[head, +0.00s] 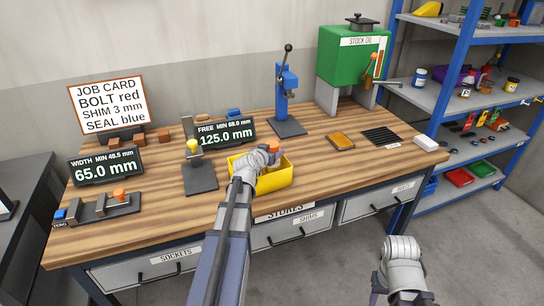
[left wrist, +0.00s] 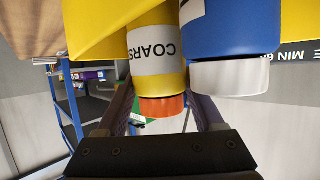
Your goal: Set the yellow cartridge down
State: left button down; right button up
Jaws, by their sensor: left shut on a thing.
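The yellow cartridge (left wrist: 155,55), with a white "COARS…" label and an orange cap, is between the fingers of my left gripper in the left wrist view. My left gripper (head: 268,158) is shut on it at the yellow bin (head: 285,180). In the head view only an orange top (head: 273,146) shows beside the gripper. Whether the cartridge touches the bin floor is hidden. A blue cartridge (left wrist: 230,40) with a white cap stands close beside it. My right gripper (head: 403,250) is low at the right, away from the bench, its fingers not clear.
On the wooden bench (head: 240,230) are gauges with displays reading 65.0 mm (head: 105,168) and 125.0 mm (head: 226,133). A blue press (head: 287,100) and a green oil tank (head: 350,60) stand behind. An amber tray (head: 340,140) lies right of the bin.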

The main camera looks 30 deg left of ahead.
pick_arm(q)
jog(key=shift+r, duration=0.1)
jog(key=shift+f+b, duration=0.5)
jog(key=shift+b, duration=0.05)
jog(key=shift+d+f, duration=0.1)
jog(key=shift+s, duration=0.1)
grip_release()
jog(key=shift+d, duration=0.1)
